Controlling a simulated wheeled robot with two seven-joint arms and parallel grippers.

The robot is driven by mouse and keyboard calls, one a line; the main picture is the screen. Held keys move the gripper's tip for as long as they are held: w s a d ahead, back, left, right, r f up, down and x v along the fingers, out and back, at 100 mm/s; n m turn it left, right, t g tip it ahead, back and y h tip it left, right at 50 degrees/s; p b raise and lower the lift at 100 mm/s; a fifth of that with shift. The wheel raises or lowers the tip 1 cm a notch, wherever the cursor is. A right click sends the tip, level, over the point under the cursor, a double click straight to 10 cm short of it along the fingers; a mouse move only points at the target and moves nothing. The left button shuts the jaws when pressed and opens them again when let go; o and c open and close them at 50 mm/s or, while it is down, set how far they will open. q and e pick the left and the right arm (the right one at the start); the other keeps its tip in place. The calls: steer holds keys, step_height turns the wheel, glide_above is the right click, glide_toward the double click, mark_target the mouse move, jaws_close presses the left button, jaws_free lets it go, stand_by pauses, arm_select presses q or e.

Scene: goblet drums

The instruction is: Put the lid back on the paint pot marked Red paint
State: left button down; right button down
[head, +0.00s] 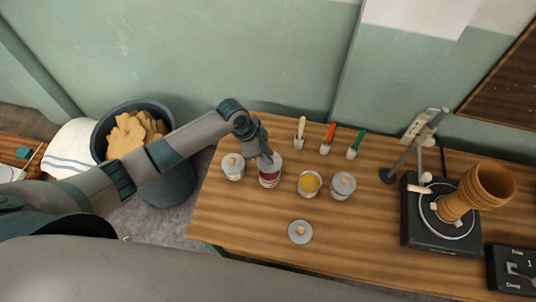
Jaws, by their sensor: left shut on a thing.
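The pot with dark red showing (270,180) stands on the wooden bench, second from the left in a row of small pots. I cannot read its marking. My left gripper (266,156) is above it, pointing down, shut on a grey lid (276,161) at the pot's top. The fingers hide the lid's knob, and I cannot tell whether the lid rests on the rim. Another grey lid with an orange-tan knob (300,231) lies flat on the bench in front. My right gripper is not in view.
Lidded pots stand at left (233,171) and right (341,189); an open yellow pot (309,185) is between. Several brushes (328,138) lie behind. A black turntable-like device (425,235) with a wooden goblet drum (480,190) stands right. A bin (168,185) is left of the bench.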

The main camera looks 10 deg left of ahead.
mark_target(276, 157)
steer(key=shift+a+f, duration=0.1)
